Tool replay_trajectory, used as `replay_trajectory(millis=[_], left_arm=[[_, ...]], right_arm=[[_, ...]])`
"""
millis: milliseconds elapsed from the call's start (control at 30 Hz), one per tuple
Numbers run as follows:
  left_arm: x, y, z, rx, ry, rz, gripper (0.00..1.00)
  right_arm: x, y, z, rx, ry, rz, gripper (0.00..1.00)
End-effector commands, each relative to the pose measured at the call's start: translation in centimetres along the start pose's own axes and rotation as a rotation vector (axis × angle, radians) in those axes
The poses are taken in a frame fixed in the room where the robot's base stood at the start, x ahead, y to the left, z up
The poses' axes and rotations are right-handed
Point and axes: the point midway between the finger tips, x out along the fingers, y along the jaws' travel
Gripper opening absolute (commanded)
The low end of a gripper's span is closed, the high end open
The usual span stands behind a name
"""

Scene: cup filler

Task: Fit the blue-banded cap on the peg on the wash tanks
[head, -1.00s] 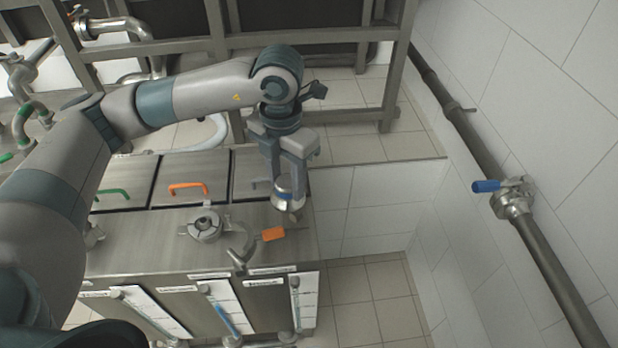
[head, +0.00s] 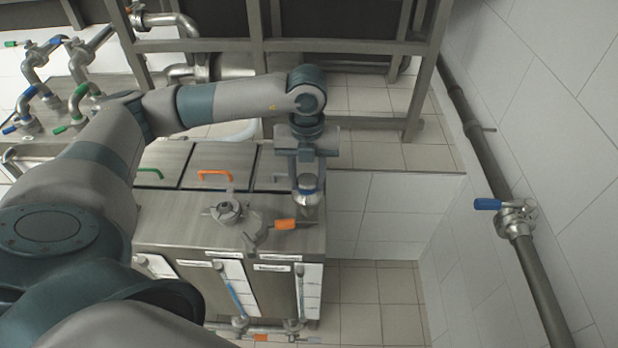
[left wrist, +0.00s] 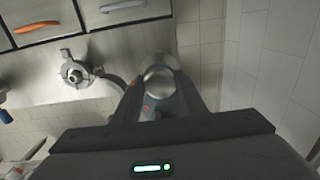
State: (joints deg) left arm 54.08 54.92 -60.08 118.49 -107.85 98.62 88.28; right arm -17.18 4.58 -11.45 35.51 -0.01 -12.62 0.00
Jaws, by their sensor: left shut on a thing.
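My left gripper (head: 308,178) points down over the right end of the wash tanks (head: 172,228). It is shut on the cap (head: 309,190), a shiny metal piece with a dark bluish band between the fingers. In the left wrist view the cap (left wrist: 160,80) shows as a round silvery top between the fingers (left wrist: 157,100). The cap is near the tank top's right edge; I cannot tell whether it touches anything below. The peg is not clearly seen; it may be hidden under the cap or gripper. My right gripper is not in view.
A round metal fitting (head: 228,210) and a valve with an orange handle (head: 285,224) stand on the tank top, left of the cap. Lid handles, green (head: 150,172) and orange (head: 214,174), lie behind. A wall pipe with a blue-handled valve (head: 488,204) runs at right.

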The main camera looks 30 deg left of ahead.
Motion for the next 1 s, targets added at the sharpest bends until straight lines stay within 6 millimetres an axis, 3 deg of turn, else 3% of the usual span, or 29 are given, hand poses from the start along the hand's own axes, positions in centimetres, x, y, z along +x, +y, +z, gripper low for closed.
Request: replay_trajectory(millis=[700, 1000], left_arm=[[3.6, 0.0, 0.0, 0.001, 0.0, 0.001, 0.06], [4.0, 0.0, 0.0, 0.001, -0.001, -0.001, 0.06]], right_arm=[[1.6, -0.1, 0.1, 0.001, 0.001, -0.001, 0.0], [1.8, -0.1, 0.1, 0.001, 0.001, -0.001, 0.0]])
